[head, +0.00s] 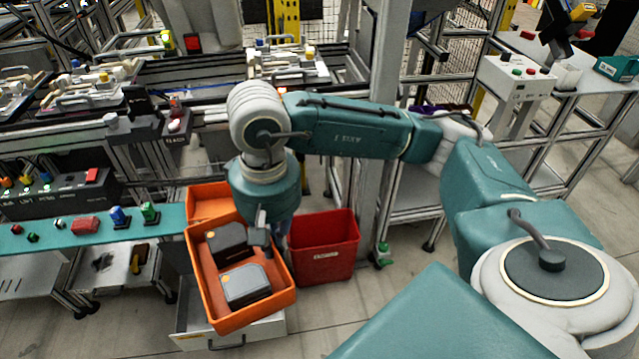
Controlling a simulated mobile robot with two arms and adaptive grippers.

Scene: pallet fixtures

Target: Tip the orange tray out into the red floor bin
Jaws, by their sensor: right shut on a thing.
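The orange tray (203,290) is in the lower left-centre of the head view, with a black box (228,243) and a grey box (246,285) lying inside it. My right gripper (262,240) is at the tray's right side wall, shut on it; the fingertips are partly hidden. The tray looks a little tilted, with both boxes inside. The red floor bin (325,262) stands on the floor just right of the tray, and its visible inside looks empty. My left gripper is not in view.
Another orange container (207,198) shows behind the tray. A light grey drawer unit (265,328) stands below it. A teal-topped bench (55,238) with small coloured parts is at left. A grey post (380,150) rises behind the bin. Floor is clear in front of the bin.

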